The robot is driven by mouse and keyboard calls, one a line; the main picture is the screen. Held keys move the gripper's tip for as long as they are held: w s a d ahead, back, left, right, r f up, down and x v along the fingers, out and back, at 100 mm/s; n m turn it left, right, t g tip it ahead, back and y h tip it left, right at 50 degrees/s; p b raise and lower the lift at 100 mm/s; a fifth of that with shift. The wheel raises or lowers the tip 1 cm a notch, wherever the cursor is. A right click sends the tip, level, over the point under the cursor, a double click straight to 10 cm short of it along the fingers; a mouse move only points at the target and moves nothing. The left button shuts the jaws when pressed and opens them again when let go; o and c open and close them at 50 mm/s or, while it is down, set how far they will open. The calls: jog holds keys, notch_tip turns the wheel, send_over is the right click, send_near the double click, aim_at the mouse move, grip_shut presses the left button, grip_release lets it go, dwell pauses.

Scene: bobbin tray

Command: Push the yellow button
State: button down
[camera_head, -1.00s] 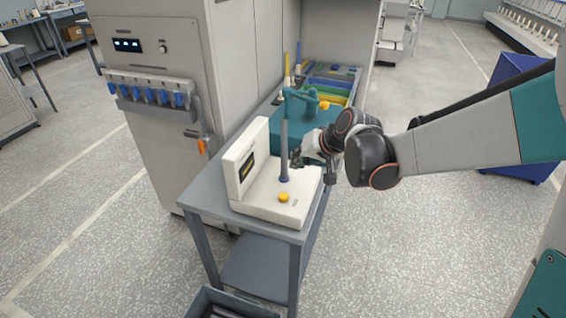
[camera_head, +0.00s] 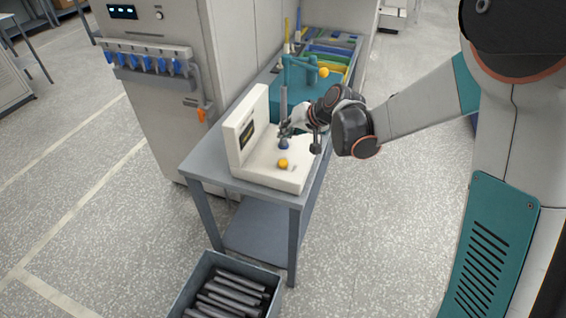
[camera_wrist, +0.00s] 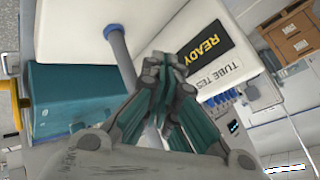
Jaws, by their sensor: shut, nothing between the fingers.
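The yellow button (camera_head: 283,163) is a small round knob on the flat base of the cream tube tester (camera_head: 262,178), near its front. A grey upright post with a blue collar (camera_head: 284,143) stands on the base behind the button. My gripper (camera_head: 287,131) is shut and empty, above the base close to the post, a little behind and above the button. In the wrist view my gripper (camera_wrist: 166,75) has its fingers together, beside the post (camera_wrist: 117,48) and the panel reading READY (camera_wrist: 203,46). The button is not visible in the wrist view.
The tester stands on a grey table (camera_head: 205,163). A teal machine (camera_head: 270,84) with an orange-yellow ball stands behind it. A bin of dark tubes (camera_head: 196,290) is on the floor in front. A tall grey cabinet (camera_head: 160,90) stands at the left.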

aim_at(286, 161)
jog(key=shift+f+b, duration=2.9)
jog(key=shift+f, duration=1.35)
jog(key=shift+f+b, duration=0.35)
jog(key=shift+f+b, duration=0.4)
jog(key=shift+f, duration=0.15)
jog(key=shift+r, duration=0.1)
jog(key=shift+r+p, duration=0.6)
jog(key=shift+r, duration=0.3)
jog(key=shift+r+p, duration=1.7)
jog(key=shift+r, duration=0.75)
